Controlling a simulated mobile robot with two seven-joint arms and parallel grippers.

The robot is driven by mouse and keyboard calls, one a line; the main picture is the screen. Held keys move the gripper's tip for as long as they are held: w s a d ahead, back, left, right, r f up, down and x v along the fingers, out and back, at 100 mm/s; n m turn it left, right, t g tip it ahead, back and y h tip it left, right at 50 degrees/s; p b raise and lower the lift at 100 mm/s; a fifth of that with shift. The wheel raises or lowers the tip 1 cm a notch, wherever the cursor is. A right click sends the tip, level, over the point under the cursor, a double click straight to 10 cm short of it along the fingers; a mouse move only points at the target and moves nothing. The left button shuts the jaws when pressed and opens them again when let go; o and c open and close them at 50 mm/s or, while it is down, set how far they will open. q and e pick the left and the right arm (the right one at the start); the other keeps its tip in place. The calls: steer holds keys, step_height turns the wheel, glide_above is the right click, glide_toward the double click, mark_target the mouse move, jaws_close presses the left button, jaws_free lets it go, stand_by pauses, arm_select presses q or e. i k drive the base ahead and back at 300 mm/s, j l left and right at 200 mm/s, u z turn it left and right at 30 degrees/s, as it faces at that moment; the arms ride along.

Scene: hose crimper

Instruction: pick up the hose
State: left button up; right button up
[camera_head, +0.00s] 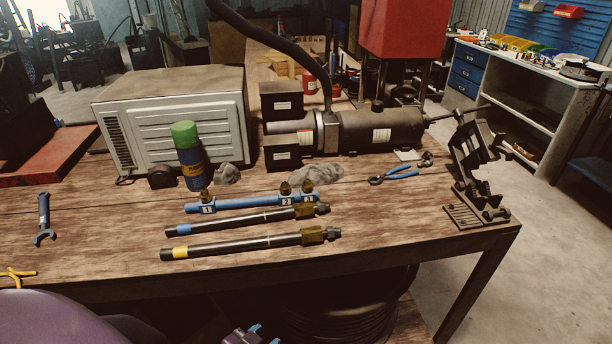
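Two short black hoses lie side by side on the wooden bench near its front edge. The nearer hose (235,244) has a yellow band at its left end and a brass and dark fitting at its right end. The farther hose (235,222) has a blue band and a similar fitting. My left gripper (265,335) is at the bottom edge, in front of and below the bench edge, apart from both hoses. Its blue tips show apart with nothing seen between them; the rest is cut off. My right gripper is out of view.
Just behind the hoses lies a numbered blue bar (250,202) with brass fittings. A crimping machine (375,130), spray can (189,160), grey box (180,120) and blue pliers (400,174) stand or lie farther back. A black stand (474,165) is at right. A wrench (44,222) lies left.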

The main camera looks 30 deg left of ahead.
mark_target(304, 209)
steer(key=u, duration=1.35)
